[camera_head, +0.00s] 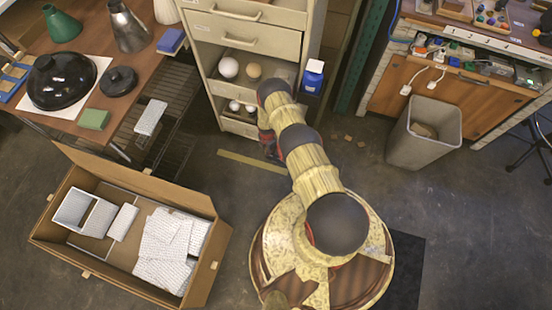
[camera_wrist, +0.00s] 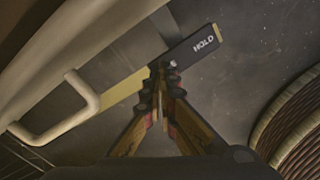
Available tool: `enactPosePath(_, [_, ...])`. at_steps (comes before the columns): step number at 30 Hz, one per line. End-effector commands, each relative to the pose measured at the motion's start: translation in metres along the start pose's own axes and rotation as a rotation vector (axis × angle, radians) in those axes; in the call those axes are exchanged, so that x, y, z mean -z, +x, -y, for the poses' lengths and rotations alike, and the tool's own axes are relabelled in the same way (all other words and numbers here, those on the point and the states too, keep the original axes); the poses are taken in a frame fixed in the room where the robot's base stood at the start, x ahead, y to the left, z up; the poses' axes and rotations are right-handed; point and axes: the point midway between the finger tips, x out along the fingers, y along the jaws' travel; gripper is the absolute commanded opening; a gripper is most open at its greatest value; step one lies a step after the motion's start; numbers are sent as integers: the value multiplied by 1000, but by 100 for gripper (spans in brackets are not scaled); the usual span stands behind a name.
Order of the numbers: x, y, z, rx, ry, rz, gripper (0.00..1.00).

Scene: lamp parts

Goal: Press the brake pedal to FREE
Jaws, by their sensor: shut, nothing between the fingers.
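In the wrist view a dark bar (camera_wrist: 190,53) lies low near the floor, with "HOLD" in white letters towards its right end and a yellow tip. A letter "E" shows beside my fingertips; the rest of that word is hidden behind them. My gripper (camera_wrist: 163,72) is shut and empty, its tips over or against the bar's left part by the "E". I cannot tell whether they touch it. In the head view my gripper is mostly hidden behind my arm, low in front of the drawer cabinet. A yellow strip (camera_head: 253,162) shows on the floor there.
The drawer cabinet (camera_head: 247,40) stands just behind my gripper; a pale drawer handle (camera_wrist: 62,112) is close on the left. An open carton (camera_head: 213,205) with white pieces lies at left. A grey bin (camera_head: 425,148) stands at right. Floor between cabinet and bin is mostly clear.

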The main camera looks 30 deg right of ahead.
Motion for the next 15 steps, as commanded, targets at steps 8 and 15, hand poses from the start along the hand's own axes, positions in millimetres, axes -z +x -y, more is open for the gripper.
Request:
enactPosePath(8, [0, 5, 0, 0, 0, 0, 0])
enactPosePath(15, [0, 10, 0, 0, 0, 0, 0])
